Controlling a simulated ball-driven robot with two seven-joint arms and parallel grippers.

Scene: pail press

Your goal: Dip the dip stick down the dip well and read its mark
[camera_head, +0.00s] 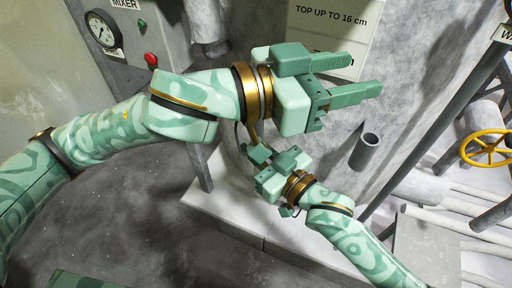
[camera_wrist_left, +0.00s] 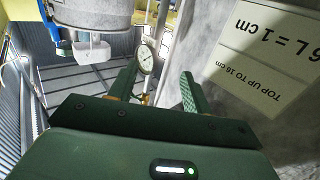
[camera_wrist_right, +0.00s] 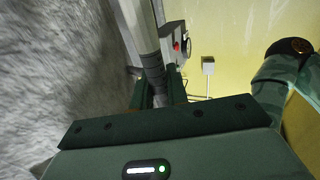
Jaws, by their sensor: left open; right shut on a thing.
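The dip well (camera_head: 367,148) is a short grey open-topped tube on the right in the head view. My left gripper (camera_head: 356,78) is open and empty, above and left of it. In the left wrist view nothing is held between the left fingers (camera_wrist_left: 160,88). No mark is legible.
A sign (camera_head: 325,20) on the wall reads "TOP UP TO 16 cm". The mixer box (camera_head: 150,30), with a gauge and red button, is at the upper left. A yellow handwheel (camera_head: 487,148), pipes and a slanted post (camera_head: 432,130) are on the right.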

